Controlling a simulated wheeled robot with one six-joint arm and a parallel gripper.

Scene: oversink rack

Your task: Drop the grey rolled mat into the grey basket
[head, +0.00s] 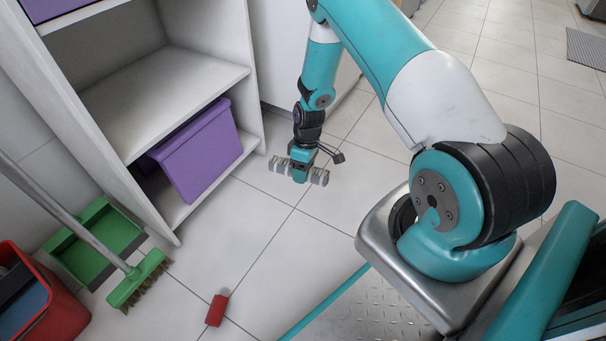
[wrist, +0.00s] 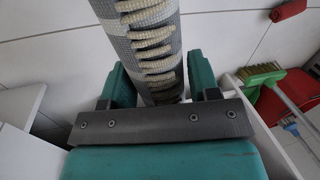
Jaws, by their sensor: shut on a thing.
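The grey rolled mat (head: 320,177) is a light and dark grey roll with cream wavy ridges. My gripper (head: 300,170) is shut across it, and an end of the roll sticks out on each side in the head view. In the wrist view the mat (wrist: 150,38) lies between the two teal fingers of my gripper (wrist: 158,85) and runs off the top edge. The mat appears held above the tiled floor; its exact height is hard to tell. No grey basket shows in either view.
A white shelf unit (head: 165,95) with a purple bin (head: 200,150) stands left. A green dustpan (head: 95,243), a green brush (head: 138,280), a red bucket (head: 62,310) and a small red roll (head: 216,310) are at lower left. Tiles around the gripper are clear.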

